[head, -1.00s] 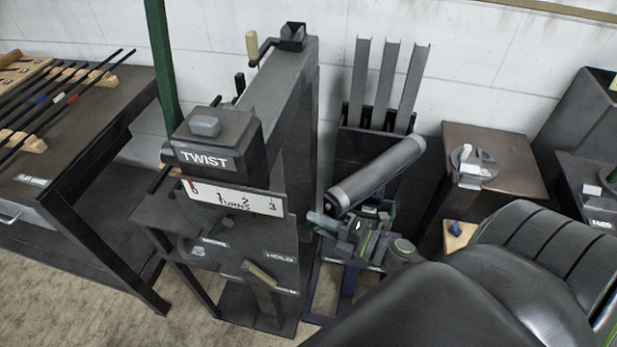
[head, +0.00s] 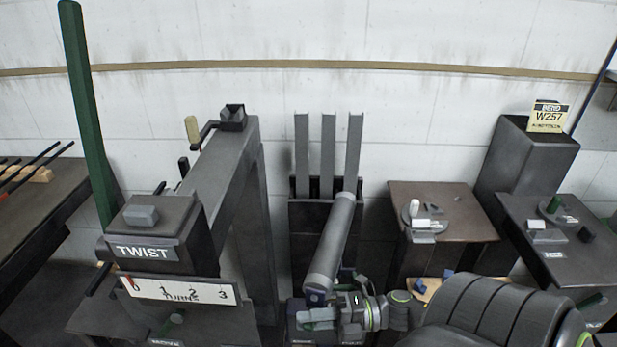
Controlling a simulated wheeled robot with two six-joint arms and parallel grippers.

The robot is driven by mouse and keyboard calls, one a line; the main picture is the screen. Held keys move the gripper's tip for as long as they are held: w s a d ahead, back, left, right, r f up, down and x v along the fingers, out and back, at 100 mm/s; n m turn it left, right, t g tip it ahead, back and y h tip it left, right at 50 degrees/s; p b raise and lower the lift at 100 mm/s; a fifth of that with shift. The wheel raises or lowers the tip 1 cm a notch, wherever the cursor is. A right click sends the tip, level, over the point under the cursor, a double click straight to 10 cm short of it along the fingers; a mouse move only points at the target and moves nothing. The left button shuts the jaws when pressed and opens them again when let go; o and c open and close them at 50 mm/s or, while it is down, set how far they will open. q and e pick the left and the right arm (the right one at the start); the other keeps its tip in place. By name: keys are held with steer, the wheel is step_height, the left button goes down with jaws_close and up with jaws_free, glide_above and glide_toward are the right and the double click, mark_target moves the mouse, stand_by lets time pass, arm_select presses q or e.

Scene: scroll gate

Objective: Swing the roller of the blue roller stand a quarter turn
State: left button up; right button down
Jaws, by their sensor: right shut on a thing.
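The roller (head: 333,243) is a long grey cylinder with dark ends. It slopes from its near end, low in the middle of the head view, up and slightly right towards the upright channels. Part of the blue stand shows at the near end (head: 316,298); the rest is hidden or below the view. My right gripper (head: 335,318) is just below this near end, shut on a grey-green handle (head: 318,315) that it partly covers. My left gripper is not in view.
The TWIST machine (head: 150,250) stands close on the left. A dark rack with three grey channels (head: 328,160) is behind the roller. A brown-topped table (head: 450,220) and another dark table (head: 570,270) stand to the right.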

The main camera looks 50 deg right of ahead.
steer(key=c, duration=1.3)
jaws_free()
steer(key=shift+r, duration=0.1)
